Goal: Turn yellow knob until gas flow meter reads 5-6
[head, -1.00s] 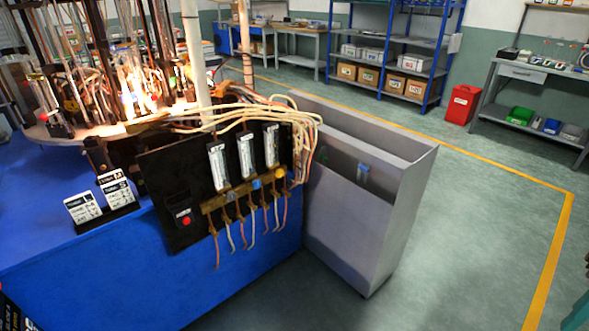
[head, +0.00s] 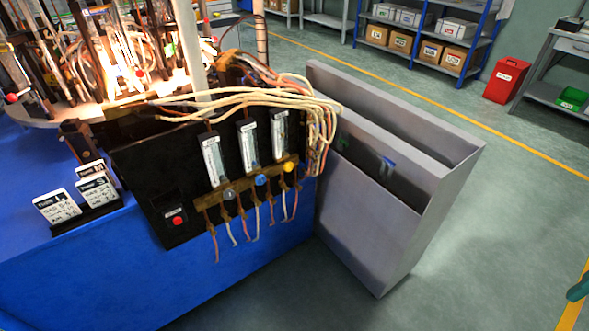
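The yellow knob (head: 289,166) sits at the right end of a brass manifold (head: 245,180) on the black panel (head: 150,165). Directly above it is the right-hand flow meter (head: 280,133), a clear upright tube; its reading is too small to make out. To the left on the same manifold are a blue knob (head: 261,180) and a grey knob (head: 229,194), below the middle flow meter (head: 249,146) and the left flow meter (head: 213,160).
Pale hoses (head: 250,95) loop over the panel's right side, and tubes hang below the manifold. A grey open bin (head: 385,215) stands close to the right. A red button (head: 178,221) and label cards (head: 57,207) are at left. Flames burn behind. The floor in front is clear.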

